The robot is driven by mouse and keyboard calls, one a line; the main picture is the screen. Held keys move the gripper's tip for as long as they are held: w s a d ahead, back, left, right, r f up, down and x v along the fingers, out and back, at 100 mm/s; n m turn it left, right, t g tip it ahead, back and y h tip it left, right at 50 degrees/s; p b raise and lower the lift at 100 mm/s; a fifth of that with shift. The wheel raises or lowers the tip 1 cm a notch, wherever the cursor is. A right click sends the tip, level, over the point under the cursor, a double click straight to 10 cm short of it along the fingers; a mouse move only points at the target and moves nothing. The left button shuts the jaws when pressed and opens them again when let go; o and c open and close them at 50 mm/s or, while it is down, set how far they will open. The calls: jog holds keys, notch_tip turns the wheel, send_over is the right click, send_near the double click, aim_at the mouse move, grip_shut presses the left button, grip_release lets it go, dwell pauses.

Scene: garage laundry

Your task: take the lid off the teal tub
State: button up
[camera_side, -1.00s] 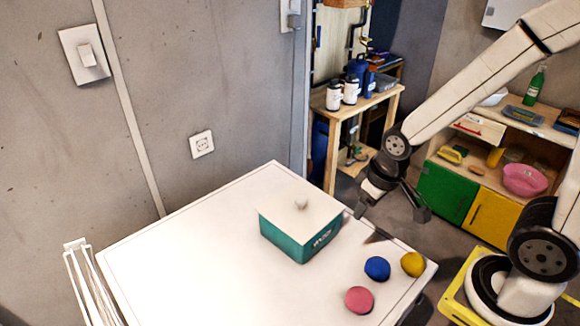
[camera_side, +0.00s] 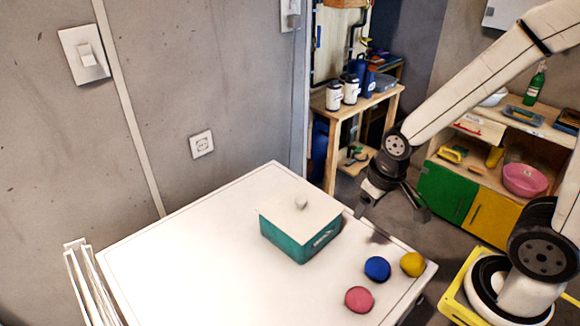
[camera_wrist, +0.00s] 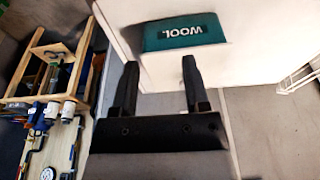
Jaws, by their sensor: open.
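The teal tub (camera_side: 287,245) stands upright on the white table. Its pale flat lid (camera_side: 280,213) lies on top of it, with a small round knob (camera_side: 301,202) in the middle. My gripper (camera_side: 392,211) hangs to the right of the tub, near the table's edge, apart from tub and lid. In the wrist view my gripper (camera_wrist: 161,72) is open with nothing between its two fingers. The tub's teal side with the label "WOOL" (camera_wrist: 205,40) shows beyond the fingertips there.
A blue ball (camera_side: 377,268), a pink ball (camera_side: 359,299) and a yellow ball (camera_side: 412,264) lie at the right front of the white table (camera_side: 180,255). The table's left half is clear. A wooden workbench (camera_side: 352,110) with bottles stands behind.

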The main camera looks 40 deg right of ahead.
jog(key=shift+o, duration=0.2)
jog(key=shift+o, duration=1.4)
jog(key=r+n+g, duration=0.1)
jog(key=n+g, duration=0.1)
jog(key=n, duration=1.1)
send_over(302, 199)
jog(key=shift+s+d+r, duration=0.1)
jog(key=shift+s+r, duration=0.1)
jog(key=shift+s, duration=0.15)
jog(key=shift+w+n+g, duration=0.3)
jog(key=shift+w+n, duration=0.15)
jog(key=shift+n, duration=0.05)
jog(key=shift+f, duration=1.3)
jog(key=shift+f, duration=0.1)
